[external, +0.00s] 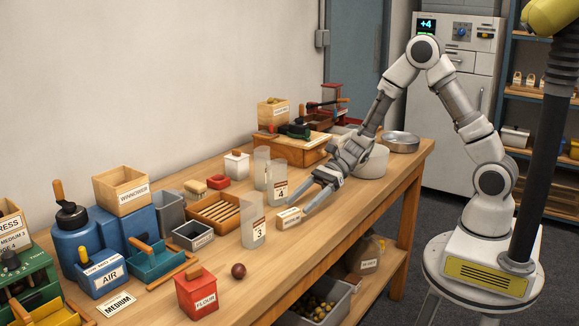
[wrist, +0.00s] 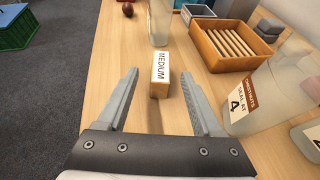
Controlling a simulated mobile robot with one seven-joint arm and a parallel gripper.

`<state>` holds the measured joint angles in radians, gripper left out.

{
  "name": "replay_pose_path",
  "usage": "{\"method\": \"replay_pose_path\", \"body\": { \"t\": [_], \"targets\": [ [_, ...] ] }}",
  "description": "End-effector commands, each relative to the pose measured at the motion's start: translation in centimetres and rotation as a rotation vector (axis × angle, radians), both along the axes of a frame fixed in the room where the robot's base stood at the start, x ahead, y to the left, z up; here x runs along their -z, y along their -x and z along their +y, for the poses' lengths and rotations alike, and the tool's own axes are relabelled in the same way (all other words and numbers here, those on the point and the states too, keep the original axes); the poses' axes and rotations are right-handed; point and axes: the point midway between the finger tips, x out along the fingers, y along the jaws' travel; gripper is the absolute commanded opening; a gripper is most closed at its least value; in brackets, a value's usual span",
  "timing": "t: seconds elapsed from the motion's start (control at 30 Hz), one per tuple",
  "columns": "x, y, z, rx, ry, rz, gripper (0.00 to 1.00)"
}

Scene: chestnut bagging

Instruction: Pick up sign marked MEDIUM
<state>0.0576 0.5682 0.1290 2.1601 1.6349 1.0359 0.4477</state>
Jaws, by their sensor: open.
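A small wooden block with a white label reading MEDIUM (wrist: 160,68) lies on the table in the wrist view. It also shows in the external view (external: 288,217), where its lettering is too small to read. My gripper (external: 314,190) is open and empty, reaching down-left over the table just to the right of the block. In the wrist view its fingertips (wrist: 160,74) appear on either side of the block, with gaps on both sides. I cannot tell how far above the table they are. A flat white card reading MEDIUM (external: 117,304) lies at the table's front left.
A clear container marked 3 (external: 253,222) stands just left of the block. The container marked 4 (external: 277,185) stands behind it. A slatted wooden tray (wrist: 212,57) is nearby. A red FLOUR box (external: 197,292) and a dark ball (external: 238,271) are further left.

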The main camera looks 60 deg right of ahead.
Motion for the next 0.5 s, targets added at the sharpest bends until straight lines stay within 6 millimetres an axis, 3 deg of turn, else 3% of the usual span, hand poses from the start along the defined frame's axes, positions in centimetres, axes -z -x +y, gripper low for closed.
{"method": "replay_pose_path", "body": {
  "t": [0.3,0.5],
  "targets": [
    [1.5,-1.0,3.9,-0.004,-0.001,-0.001,0.68],
    [1.8,-1.2,4.8,-0.001,0.000,-0.001,0.68]
  ]
}}
